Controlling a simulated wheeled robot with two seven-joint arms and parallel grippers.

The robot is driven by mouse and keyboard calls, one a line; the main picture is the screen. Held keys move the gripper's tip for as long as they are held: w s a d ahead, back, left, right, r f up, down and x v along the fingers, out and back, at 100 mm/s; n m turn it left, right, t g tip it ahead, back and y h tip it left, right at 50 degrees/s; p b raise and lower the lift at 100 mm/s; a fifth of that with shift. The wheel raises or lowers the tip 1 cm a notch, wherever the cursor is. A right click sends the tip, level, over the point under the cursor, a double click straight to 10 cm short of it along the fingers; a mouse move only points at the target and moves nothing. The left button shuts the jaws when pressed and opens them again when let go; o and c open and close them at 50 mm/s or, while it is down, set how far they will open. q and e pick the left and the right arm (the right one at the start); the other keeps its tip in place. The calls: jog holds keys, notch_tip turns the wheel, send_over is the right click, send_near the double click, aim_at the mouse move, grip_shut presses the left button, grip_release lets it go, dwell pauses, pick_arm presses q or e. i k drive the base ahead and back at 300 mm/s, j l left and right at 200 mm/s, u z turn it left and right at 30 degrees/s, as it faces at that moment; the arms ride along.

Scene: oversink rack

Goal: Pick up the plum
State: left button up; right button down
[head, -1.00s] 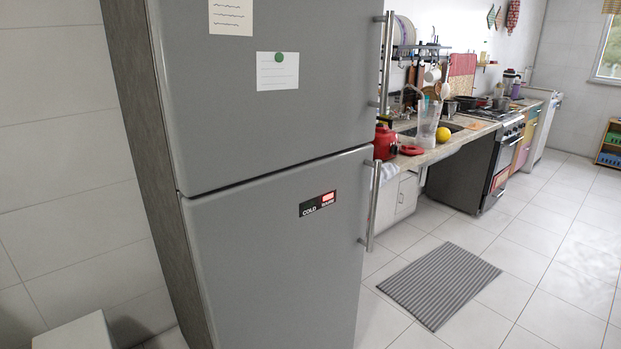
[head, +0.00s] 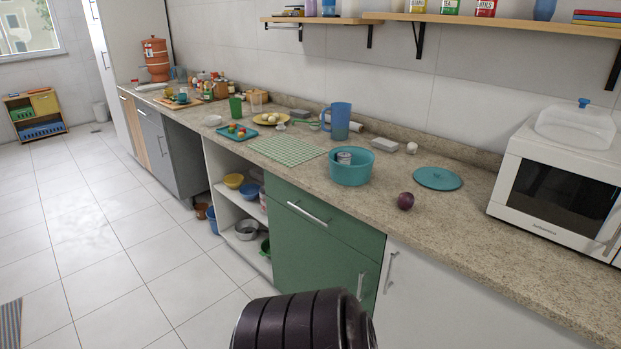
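A dark purple plum (head: 405,201) sits on the speckled stone counter (head: 455,225) in the head view, right of centre and near the front edge. It stands apart from other things, between a teal basin and a round teal lid. A dark ribbed part of my own body shows at the bottom middle, below the counter. Neither of my grippers is in view.
The teal basin (head: 350,171) holds a can, with a blue pitcher (head: 340,121) behind it. The teal lid (head: 437,178) and a white microwave (head: 560,180) stand to the right. Shelves (head: 480,20) hang above. A green cabinet (head: 318,240) is below; floor is open at left.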

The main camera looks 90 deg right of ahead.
aim_at(406, 201)
jog(key=z, duration=3.35)
